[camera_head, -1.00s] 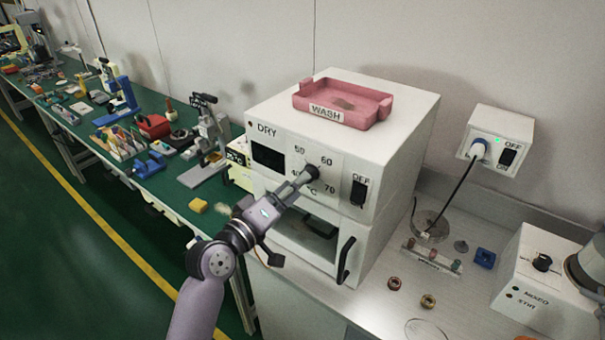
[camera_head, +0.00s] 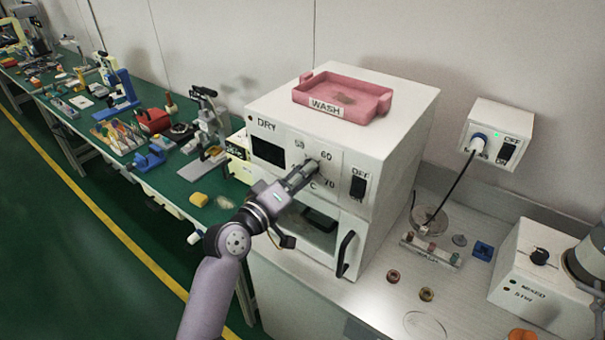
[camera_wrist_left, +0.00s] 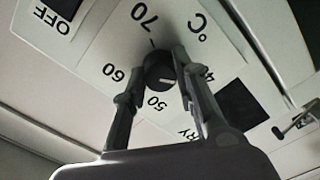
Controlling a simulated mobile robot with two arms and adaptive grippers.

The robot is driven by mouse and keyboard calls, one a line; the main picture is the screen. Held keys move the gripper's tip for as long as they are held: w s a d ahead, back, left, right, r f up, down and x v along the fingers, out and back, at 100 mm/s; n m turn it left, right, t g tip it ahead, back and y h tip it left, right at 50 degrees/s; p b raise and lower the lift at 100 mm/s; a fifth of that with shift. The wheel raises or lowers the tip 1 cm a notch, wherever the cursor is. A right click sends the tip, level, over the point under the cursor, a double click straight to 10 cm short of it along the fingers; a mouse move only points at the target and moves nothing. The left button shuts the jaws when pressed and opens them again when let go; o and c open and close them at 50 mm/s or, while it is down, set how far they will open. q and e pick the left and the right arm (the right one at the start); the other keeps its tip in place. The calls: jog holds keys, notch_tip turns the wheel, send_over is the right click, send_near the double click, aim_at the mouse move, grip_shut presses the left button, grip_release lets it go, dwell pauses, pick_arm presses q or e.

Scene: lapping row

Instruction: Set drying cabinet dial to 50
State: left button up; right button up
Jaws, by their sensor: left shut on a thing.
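The drying cabinet (camera_head: 400,130) is a white box marked DRY, with temperature figures around a dial on its front. My left gripper (camera_head: 314,167) reaches the dial from the lower left and largely hides it in the head view. In the left wrist view, the dark round dial (camera_wrist_left: 160,72) sits between the two fingertips of my left gripper (camera_wrist_left: 159,68), which is shut on it. The 50, 60 and 70 figures show; 40 is partly hidden behind a finger. A small pale mark shows on the dial's lower part, on the side of 50 and 40. Its exact setting is unclear.
An OFF switch (camera_head: 358,188) is right of the dial. The cabinet's lower door has a black handle (camera_head: 345,254). A pink WASH tray (camera_head: 343,97) stands on top. A white mixer box (camera_head: 540,275) and small rings are at right. A green bench (camera_head: 160,185) is at left.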

pick_arm(q)
grip_shut()
jog(key=shift+m, duration=0.3)
jog(key=shift+m+b, duration=0.55)
jog(key=shift+m, duration=7.05)
jog(key=o, duration=0.6)
grip_release()
